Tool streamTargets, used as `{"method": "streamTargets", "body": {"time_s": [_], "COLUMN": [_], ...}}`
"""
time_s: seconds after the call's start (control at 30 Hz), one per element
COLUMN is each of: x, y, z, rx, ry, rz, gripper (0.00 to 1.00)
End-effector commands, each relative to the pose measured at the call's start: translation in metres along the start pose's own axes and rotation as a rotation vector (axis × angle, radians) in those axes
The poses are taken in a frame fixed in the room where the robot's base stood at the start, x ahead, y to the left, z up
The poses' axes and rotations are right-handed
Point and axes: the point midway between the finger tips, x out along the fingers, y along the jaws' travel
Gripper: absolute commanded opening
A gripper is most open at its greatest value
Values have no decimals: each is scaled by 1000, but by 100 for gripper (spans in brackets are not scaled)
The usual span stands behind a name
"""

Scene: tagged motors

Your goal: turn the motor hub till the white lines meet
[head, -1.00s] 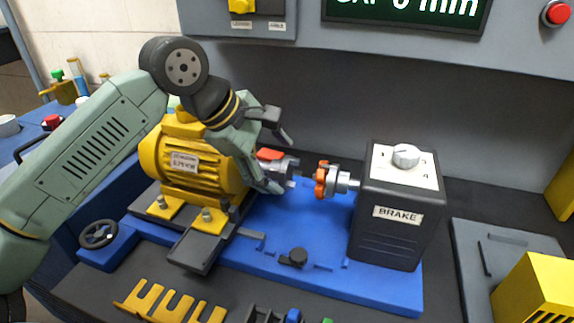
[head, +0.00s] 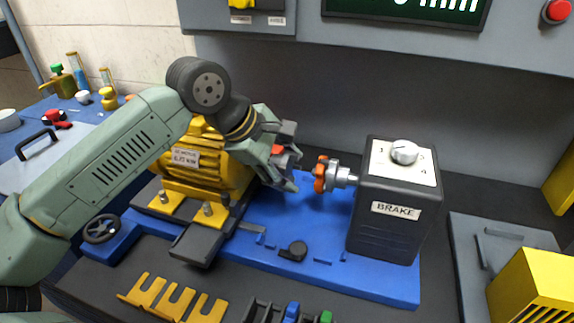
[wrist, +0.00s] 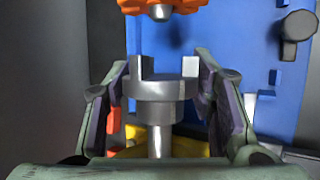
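The grey metal motor hub (wrist: 160,90) with upright jaws sits between the fingers of my gripper (wrist: 161,70) in the wrist view. The fingers lie against its two sides. In the head view my gripper (head: 291,158) is at the shaft end of the yellow motor (head: 190,170), and its fingers hide most of the hub. The brake-side hub with its orange insert (head: 320,174) faces it across a gap and also shows at the top of the wrist view (wrist: 160,7). I cannot make out the white lines.
The black brake box (head: 395,205) stands to the right on the blue base plate (head: 310,265). A handwheel (head: 102,228) is at the plate's left end. Yellow forks (head: 170,300) lie in front, and a yellow block (head: 530,285) stands at right.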

Motion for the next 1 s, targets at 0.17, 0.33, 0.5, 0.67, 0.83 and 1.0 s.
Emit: {"method": "streamTargets", "body": {"time_s": [0.17,0.33,0.5,0.67,0.83,1.0], "x": [0,0,0,0,-1,-1], "y": [0,0,0,1,2,2], "z": [0,0,0,0,1,2], "rx": [0,0,-1,-14,-45,-96], "ry": [0,0,0,0,0,0], "rz": [0,0,-4,-34,-112,-236], "gripper": [36,24,22,22,22,22]}}
